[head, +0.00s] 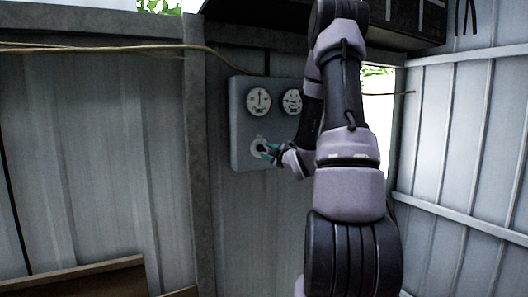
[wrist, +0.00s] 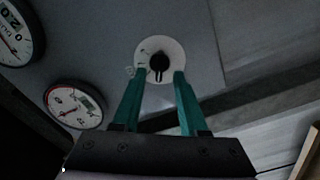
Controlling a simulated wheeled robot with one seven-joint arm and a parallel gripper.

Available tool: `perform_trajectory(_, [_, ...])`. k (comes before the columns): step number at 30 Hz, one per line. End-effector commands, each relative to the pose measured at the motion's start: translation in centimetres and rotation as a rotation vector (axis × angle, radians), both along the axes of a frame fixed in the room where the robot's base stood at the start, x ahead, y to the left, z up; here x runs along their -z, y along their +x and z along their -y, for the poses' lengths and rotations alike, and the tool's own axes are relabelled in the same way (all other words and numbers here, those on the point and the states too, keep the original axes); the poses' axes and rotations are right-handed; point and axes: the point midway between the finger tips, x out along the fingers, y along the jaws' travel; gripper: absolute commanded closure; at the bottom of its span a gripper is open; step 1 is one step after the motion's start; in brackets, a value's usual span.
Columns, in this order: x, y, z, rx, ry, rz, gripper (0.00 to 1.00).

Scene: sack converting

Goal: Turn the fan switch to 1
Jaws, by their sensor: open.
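The fan switch is a black knob on a round white dial (head: 258,147), low on a grey panel (head: 240,104) on the wall. In the wrist view the black knob (wrist: 159,63) sits in the middle of its white dial (wrist: 149,48), with small marks too blurred to read. My gripper (head: 270,152) is at the switch, coming from the right. In the wrist view my gripper (wrist: 161,73) is open, with one teal finger on each side of the knob. A gap shows between each finger and the knob; contact cannot be made out.
Two round gauges, a left one (head: 258,101) and a right one (head: 292,102), sit above the switch on the panel. A cable (head: 120,47) runs along the wall above. A dark box (head: 400,22) hangs at the top right. A wooden board (head: 80,278) stands at the lower left.

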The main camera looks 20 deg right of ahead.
Motion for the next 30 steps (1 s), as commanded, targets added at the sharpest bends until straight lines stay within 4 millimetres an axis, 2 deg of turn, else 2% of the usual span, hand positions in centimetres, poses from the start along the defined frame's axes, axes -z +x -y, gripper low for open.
perform_trajectory(3, [0.0, 1.7, -0.1, -0.001, 0.001, 0.0, 0.57])
perform_trajectory(6, [0.0, 2.5, -0.1, -0.001, 0.0, 0.0, 0.57])
perform_trajectory(17, [0.0, 3.0, -0.1, 0.0, 0.0, -0.001, 0.57])
perform_trajectory(18, [0.0, 3.0, -0.1, 0.001, 0.0, 0.0, 0.73])
perform_trajectory(20, [0.0, 3.0, -0.1, 0.001, 0.0, 0.0, 0.96])
perform_trajectory(21, [0.0, 3.0, -0.1, 0.0, 0.0, -0.001, 1.0])
perform_trajectory(30, [0.0, 3.0, -0.1, -0.001, 0.016, -0.001, 1.0])
